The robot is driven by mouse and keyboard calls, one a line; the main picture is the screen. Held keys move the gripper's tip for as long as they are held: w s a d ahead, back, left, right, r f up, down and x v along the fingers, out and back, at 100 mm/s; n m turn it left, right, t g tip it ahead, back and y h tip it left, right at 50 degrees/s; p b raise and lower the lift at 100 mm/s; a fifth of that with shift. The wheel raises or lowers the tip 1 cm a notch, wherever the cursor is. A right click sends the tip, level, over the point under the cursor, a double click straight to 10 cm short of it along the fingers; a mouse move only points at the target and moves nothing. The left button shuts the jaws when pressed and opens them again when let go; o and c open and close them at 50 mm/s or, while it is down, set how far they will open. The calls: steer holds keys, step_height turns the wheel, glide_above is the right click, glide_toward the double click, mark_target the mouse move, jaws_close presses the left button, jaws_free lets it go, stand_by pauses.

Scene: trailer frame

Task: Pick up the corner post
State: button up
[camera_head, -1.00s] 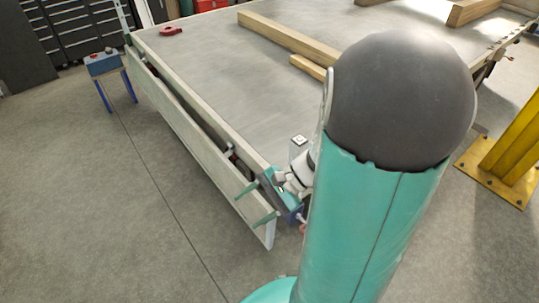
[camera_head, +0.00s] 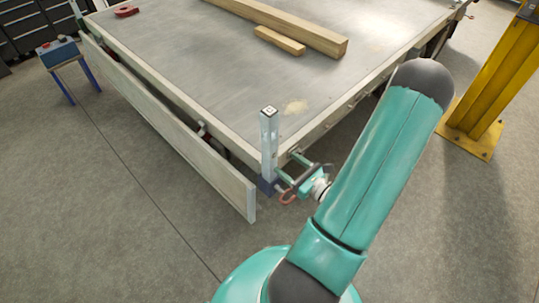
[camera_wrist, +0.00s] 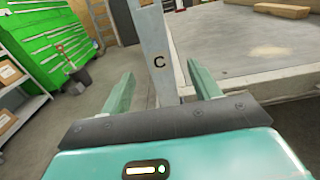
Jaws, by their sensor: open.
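The corner post (camera_head: 269,145) is a pale grey upright post with a marker on its top. It stands at the near corner of the trailer bed (camera_head: 230,85), its foot in a dark blue socket (camera_head: 268,187). In the wrist view the post (camera_wrist: 152,48) shows a letter C and rises between my two teal fingers. My gripper (camera_wrist: 163,88) is open, with a finger on each side of the post; I cannot tell whether either finger touches it. In the head view my gripper (camera_head: 290,170) is beside the post's lower part, to its right.
Wooden beams (camera_head: 285,28) and a red item (camera_head: 126,11) lie on the bed. A lowered side board (camera_head: 165,130) hangs along the left edge. A yellow column (camera_head: 490,90) stands at the right.

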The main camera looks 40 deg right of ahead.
mark_target(266, 148)
steer(key=w, duration=1)
steer(key=shift+w+a, duration=0.25)
steer(key=shift+w, duration=0.05)
jaws_close()
